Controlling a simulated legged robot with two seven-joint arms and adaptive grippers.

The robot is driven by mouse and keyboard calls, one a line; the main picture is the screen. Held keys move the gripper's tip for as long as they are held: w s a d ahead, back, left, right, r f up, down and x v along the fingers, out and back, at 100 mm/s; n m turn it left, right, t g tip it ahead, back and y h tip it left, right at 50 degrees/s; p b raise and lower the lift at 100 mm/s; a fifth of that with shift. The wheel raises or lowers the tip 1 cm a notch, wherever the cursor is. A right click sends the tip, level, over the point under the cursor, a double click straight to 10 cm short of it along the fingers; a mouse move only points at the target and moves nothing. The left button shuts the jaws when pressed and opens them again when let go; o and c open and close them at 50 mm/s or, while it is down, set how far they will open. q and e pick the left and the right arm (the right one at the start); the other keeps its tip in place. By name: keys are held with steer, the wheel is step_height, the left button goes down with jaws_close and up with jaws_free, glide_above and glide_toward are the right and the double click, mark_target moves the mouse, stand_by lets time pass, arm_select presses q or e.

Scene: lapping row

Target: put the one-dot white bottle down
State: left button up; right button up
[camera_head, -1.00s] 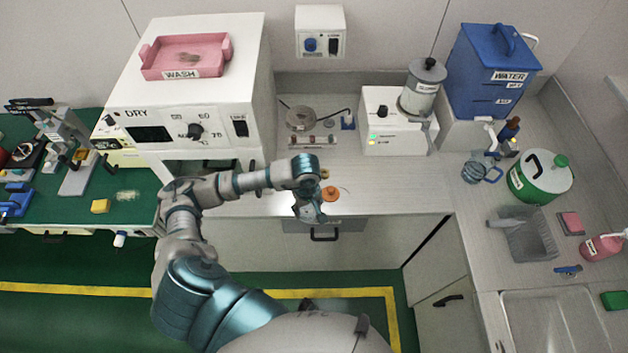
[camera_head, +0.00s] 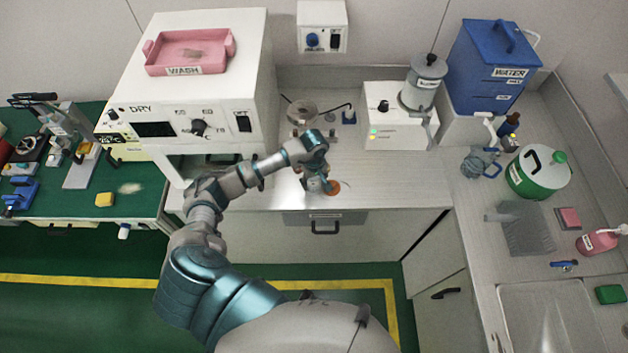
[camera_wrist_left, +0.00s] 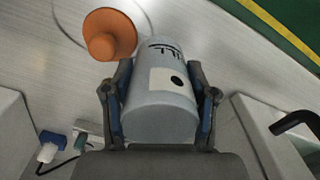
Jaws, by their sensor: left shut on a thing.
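The white bottle (camera_wrist_left: 160,100) with one black dot and dark lettering is between the fingers of my left gripper (camera_wrist_left: 160,108) in the left wrist view. The fingers are shut on its two sides. In the head view my left gripper (camera_head: 317,178) is over the front part of the counter (camera_head: 400,185), near its front edge. The bottle (camera_head: 314,184) shows only as a small pale patch there, partly hidden by the gripper. I cannot tell whether its base touches the counter. My right gripper is not in view.
An orange cone-shaped thing (camera_head: 332,188) stands close beside the bottle, also in the left wrist view (camera_wrist_left: 109,35). The white dry oven (camera_head: 190,95) is left, a white device (camera_head: 392,125) behind right. Counter to the right is clear.

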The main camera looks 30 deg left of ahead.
arm_select(q)
steer(key=o, duration=1.2)
steer(key=shift+c, duration=0.2)
